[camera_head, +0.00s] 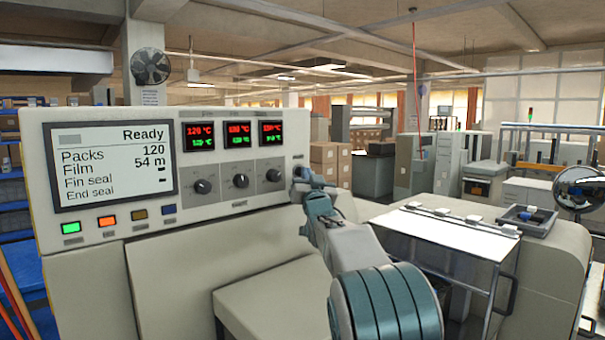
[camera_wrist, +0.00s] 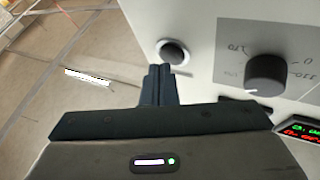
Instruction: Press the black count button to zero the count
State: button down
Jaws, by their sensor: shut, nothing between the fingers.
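A round black button (camera_wrist: 172,52) with a pale rim sits on the light panel in the wrist view. I take it for the count button. My gripper (camera_wrist: 160,70) is shut and empty. Its fingertips lie just below the button in the wrist picture, and I cannot tell whether they touch the panel. In the head view my gripper (camera_head: 300,173) is at the panel's right end. The display (camera_head: 112,152) reads Ready, Packs 120, Film 54 m.
A dark knob (camera_wrist: 266,73) is right of the button in the wrist view. The head view shows several knobs, red-green temperature readouts (camera_head: 238,134) and a green lit button (camera_head: 71,227) on the panel. A white flat cover (camera_head: 440,232) is at right.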

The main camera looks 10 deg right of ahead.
jog(key=shift+w+a, duration=0.3)
jog(key=shift+w, duration=0.1)
dwell(0.5)
jog(key=shift+s, duration=0.1)
jog(key=shift+s+d+b, duration=0.45)
jog(key=shift+s+b, duration=0.2)
jog(key=shift+b, duration=0.2)
jog(key=s+d+b, duration=0.1)
jog(key=s+b, duration=0.1)
jog(key=s+d+b, duration=0.1)
jog(key=s, duration=0.1)
jog(key=shift+d+b, duration=0.35)
jog(key=shift+d, duration=0.05)
dwell(0.5)
